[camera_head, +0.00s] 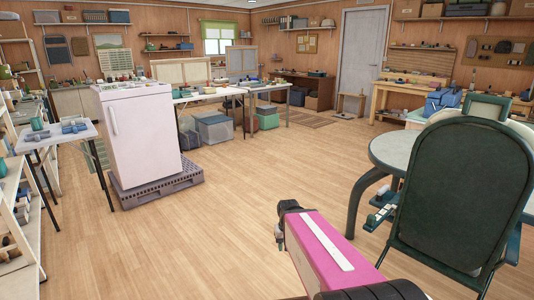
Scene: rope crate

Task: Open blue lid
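I cannot pick out a clearly blue lid for certain. A clear storage box with a grey-blue lid (213,118) stands on the floor under the white table in the middle distance, and its lid looks closed. My pink arm reaches up from the bottom of the view and ends in a dark part, my gripper (280,232) as far as I can tell. Its fingers are too small and dark to make out. It is far from the boxes, and nothing is seen in it.
A white fridge (139,135) stands on a grey pallet (160,190) at the left. A round table (395,152) and a dark green chair (460,195) block the right. A box with a teal lid (267,111) stands farther back. The wooden floor in the middle is clear.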

